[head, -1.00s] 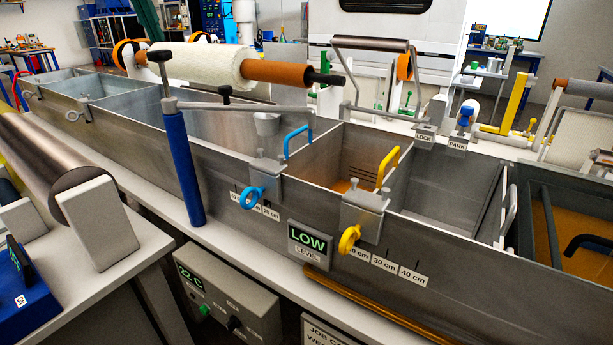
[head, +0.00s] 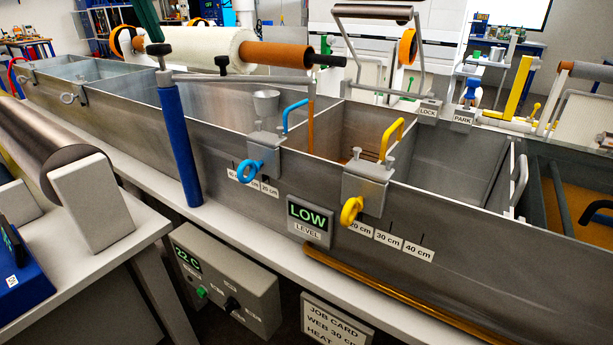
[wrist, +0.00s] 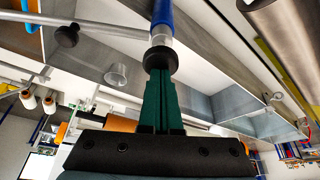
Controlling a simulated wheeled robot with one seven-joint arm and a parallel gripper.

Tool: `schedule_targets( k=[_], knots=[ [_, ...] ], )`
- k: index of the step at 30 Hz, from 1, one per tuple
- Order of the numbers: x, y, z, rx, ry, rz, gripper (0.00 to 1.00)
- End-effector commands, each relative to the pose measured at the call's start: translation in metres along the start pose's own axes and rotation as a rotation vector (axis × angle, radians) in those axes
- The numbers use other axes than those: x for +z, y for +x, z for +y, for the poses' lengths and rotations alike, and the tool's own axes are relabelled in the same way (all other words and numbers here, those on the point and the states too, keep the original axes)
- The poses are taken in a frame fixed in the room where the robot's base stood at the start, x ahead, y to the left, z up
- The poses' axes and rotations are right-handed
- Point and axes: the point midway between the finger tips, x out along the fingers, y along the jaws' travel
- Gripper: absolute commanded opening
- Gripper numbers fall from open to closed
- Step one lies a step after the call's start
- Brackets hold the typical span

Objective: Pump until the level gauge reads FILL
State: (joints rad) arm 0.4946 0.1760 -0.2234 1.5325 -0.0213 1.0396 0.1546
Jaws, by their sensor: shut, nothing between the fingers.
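The blue pump (head: 180,145) stands upright beside the long steel bath, topped by a rod with a black knob (head: 158,49). My gripper (head: 158,42) has green fingers, shut and empty. Its tips are at the top of the knob; the wrist view also shows the fingertips (wrist: 161,72) at the knob (wrist: 160,56), apparently touching. A grey spout pipe (head: 240,79) runs from the pump over the bath. A brown-orange stream (head: 311,112) falls from its end. The level gauge (head: 308,215) on the bath's front reads LOW in green.
A yellow clamp (head: 366,188) and a blue-ringed clamp (head: 262,158) sit on the bath's front wall. A white roll (head: 195,50) on an orange core lies behind the pump. A bench with a metal roller (head: 50,150) stands at the left. A control box (head: 228,280) reads 22 C.

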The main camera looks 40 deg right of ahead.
Motion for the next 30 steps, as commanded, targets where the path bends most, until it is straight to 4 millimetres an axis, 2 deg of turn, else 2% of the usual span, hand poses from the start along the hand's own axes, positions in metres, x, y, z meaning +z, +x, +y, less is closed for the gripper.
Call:
schedule_targets(
  k=[1,2,8,11,21,30],
  knots=[
    [0.006,0.013,0.0,0.001,0.0,-0.004,0.0],
    [0.003,0.007,0.0,0.001,0.0,-0.003,0.0],
    [0.002,0.005,0.0,0.001,0.0,-0.005,0.0],
    [-0.001,-0.002,0.0,0.001,0.0,-0.005,0.0],
    [-0.021,-0.05,0.001,0.002,0.001,-0.004,0.0],
    [-0.022,-0.052,0.0,0.001,0.0,-0.003,0.0]
  ],
)
